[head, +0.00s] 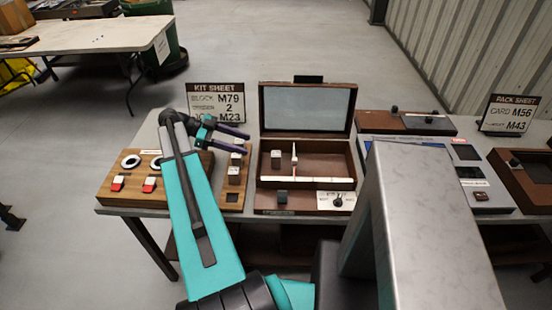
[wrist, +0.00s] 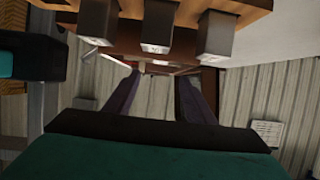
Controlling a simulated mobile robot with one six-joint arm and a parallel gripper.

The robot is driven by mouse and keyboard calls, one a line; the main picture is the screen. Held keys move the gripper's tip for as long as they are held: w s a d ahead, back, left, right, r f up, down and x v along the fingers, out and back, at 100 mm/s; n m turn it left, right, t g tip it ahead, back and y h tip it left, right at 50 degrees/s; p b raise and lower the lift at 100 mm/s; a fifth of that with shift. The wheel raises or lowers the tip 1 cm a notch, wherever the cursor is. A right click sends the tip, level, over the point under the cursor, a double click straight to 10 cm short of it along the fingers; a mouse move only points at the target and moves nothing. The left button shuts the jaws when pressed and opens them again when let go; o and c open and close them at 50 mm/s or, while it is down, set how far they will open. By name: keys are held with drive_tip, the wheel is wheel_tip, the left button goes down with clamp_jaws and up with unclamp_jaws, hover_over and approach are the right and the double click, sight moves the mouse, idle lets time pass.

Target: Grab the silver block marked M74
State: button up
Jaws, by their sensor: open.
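Several silver-grey blocks stand in a narrow wooden rack (head: 232,186) left of the open case. In the head view two show, one block (head: 236,159) near my gripper and one block (head: 233,171) just below it. Three blocks line the top of the wrist view: left (wrist: 97,20), middle (wrist: 157,27) and right (wrist: 215,38). Their marks are too small to read, so I cannot tell which is M74. My gripper (head: 246,143) is open and empty, above the rack's far end. Its two dark fingers (wrist: 159,78) are apart in the wrist view, with no block between them.
The open brown case (head: 307,170) holds another small block (head: 276,158). A wooden board (head: 125,190) with rings and red-and-white pieces lies left. A grey device (head: 478,180) and pack sheet (head: 509,114) are right.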

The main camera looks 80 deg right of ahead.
sight(275, 153)
drive_tip(key=p+x, duration=0.2)
drive_tip(key=x, duration=0.5)
drive_tip(key=shift+s+f, duration=0.1)
drive_tip(key=shift+s, duration=0.2)
drive_tip(key=shift+s+f+p, duration=0.25)
drive_tip(key=shift+s+p, duration=0.05)
drive_tip(key=shift+s+d, duration=0.1)
drive_tip(key=shift+p+x, duration=1.05)
drive_tip(key=shift+x, duration=0.15)
drive_tip(key=shift+p+x, duration=0.5)
drive_tip(key=shift+x, duration=0.8)
drive_tip(key=shift+d, duration=0.1)
clamp_jaws()
